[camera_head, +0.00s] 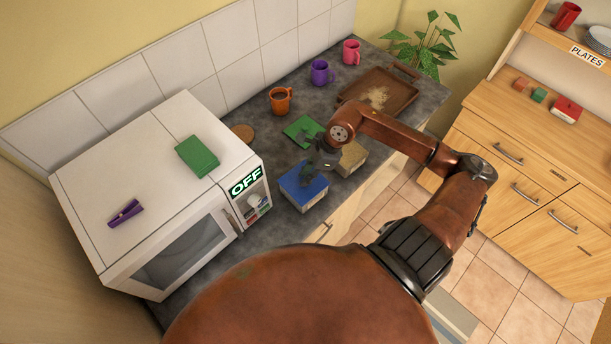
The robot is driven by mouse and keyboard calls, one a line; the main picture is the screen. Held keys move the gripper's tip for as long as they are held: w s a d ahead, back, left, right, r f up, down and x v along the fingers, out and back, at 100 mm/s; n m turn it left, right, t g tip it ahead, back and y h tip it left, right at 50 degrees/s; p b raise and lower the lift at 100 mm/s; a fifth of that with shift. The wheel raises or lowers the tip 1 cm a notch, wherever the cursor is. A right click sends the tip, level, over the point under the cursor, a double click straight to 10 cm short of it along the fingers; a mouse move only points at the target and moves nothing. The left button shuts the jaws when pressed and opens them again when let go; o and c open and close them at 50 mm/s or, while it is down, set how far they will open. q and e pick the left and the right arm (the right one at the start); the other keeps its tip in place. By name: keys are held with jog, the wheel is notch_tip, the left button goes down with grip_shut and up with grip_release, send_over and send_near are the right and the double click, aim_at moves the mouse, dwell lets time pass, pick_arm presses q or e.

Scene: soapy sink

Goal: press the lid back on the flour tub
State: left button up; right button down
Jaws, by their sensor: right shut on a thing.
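A box-shaped tub with pale sides (303,203) stands at the counter's front edge, just right of the microwave. A blue lid (302,190) covers its top; I cannot tell whether it is pressed fully down. My right gripper (312,170) is over the lid's far side, shut on what looks like the lid's grip; the fingers hide the contact. I cannot read a flour label. A green, flat, lid-like piece (299,127) lies behind, partly hidden by my wrist. A tan box (352,157) stands to the right, partly behind my arm. My left gripper is not in view.
The white microwave (150,180) carries a green box (197,156) and a purple clip (126,213). An orange mug (280,101), purple mug (321,73), pink mug (351,52) and brown tray (401,98) with pale powder stand behind. A round coaster (243,132) lies by the microwave.

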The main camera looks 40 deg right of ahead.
dwell(0.4)
jog(key=c, duration=1.8)
grip_release()
jog(key=shift+o, duration=0.7)
jog(key=o, duration=0.4)
jog(key=shift+r, duration=0.1)
jog(key=shift+r+p, duration=1.55)
jog(key=shift+r, duration=1.85)
jog(key=shift+c, duration=0.3)
grip_shut()
